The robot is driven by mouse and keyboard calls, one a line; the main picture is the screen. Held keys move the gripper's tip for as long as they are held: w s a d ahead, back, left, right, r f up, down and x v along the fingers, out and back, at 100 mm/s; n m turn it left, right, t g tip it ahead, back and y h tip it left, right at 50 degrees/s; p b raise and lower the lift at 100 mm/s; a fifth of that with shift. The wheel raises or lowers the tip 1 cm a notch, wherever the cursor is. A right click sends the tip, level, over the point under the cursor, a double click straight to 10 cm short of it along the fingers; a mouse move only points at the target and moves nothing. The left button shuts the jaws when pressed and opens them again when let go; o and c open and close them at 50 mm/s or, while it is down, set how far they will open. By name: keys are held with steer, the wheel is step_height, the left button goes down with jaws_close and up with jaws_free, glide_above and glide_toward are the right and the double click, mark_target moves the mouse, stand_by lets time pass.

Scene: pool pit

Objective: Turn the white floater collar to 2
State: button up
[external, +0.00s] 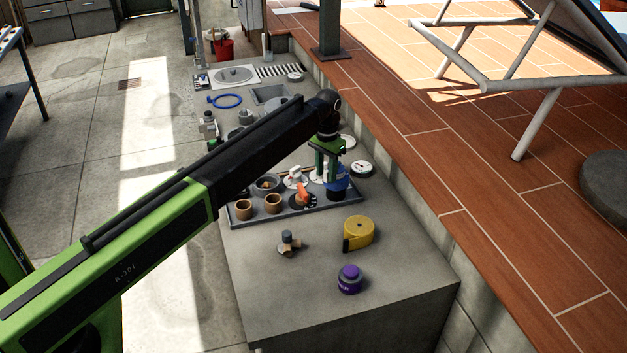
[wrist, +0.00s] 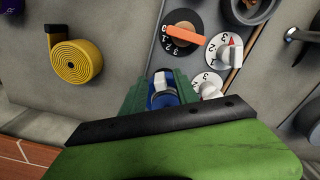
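Two white collars sit on numbered dials. One white collar (wrist: 231,50) has a red mark and shows whole in the wrist view; the other white collar (wrist: 208,87) is partly hidden by my gripper. In the external view one white collar (external: 295,174) stands left of my gripper. I cannot tell which is the floater's. My gripper (wrist: 162,92) points down with its green fingers apart, one on each side of a blue part (wrist: 163,99) with a pale tab. I cannot tell whether they press on it. In the external view my gripper (external: 327,178) is over the tray's right end.
An orange knob (wrist: 184,35) on a black dial is close to my gripper. The grey tray (external: 238,222) also holds brown cups (external: 272,204). A yellow hose roll (external: 359,232), a purple-lidded jar (external: 349,280) and a small valve (external: 288,243) stand in front. A gauge (external: 361,168) lies behind.

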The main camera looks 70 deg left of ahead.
step_height(320, 180, up, 17)
steer(key=p, duration=1.6)
steer(key=shift+p, duration=0.3)
